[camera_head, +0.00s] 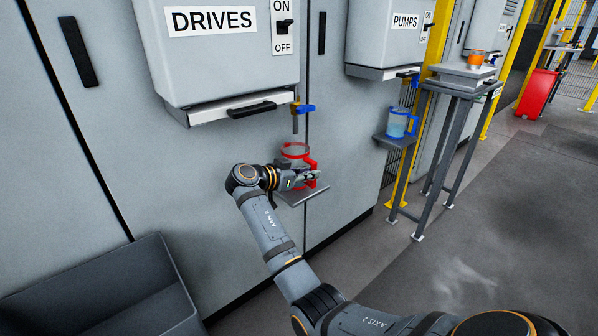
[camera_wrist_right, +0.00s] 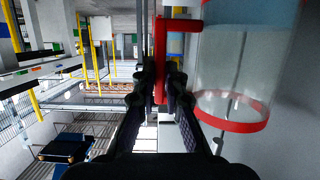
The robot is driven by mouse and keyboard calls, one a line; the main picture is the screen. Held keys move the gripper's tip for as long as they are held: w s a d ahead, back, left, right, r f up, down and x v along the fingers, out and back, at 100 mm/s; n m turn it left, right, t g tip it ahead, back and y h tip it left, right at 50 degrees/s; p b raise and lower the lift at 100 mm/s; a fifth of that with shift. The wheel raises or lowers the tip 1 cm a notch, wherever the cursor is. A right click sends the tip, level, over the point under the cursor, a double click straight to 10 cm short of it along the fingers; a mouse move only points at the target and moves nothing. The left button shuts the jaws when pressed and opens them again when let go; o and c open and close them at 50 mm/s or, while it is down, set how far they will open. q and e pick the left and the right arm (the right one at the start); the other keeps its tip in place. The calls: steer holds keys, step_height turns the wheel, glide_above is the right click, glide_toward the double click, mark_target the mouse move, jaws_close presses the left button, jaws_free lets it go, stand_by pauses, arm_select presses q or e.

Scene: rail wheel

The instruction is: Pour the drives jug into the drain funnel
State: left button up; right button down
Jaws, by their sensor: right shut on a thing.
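The drives jug (camera_head: 296,151), clear with red bands and a red handle, is upright under the blue-handled tap of the DRIVES box. My right gripper (camera_head: 312,178) is shut on its red handle. In the right wrist view the handle (camera_wrist_right: 160,60) stands between the two dark fingers (camera_wrist_right: 161,92), and the jug's clear body (camera_wrist_right: 235,70) is to the right with pale contents. A small grey shelf (camera_head: 304,194) is just below the jug; I cannot tell whether they touch. I cannot make out a drain funnel. My left gripper is not in view.
A blue jug (camera_head: 398,124) stands on a shelf under the PUMPS box (camera_head: 388,35). A dark grey bin (camera_head: 120,290) is at lower left. Floor at right is clear.

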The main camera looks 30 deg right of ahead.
steer(key=shift+r, duration=0.15)
steer(key=shift+r+p, duration=0.7)
steer(key=shift+r, duration=0.3)
step_height(320, 180, up, 3)
steer(key=shift+f+p, duration=0.1)
steer(key=shift+p, duration=0.85)
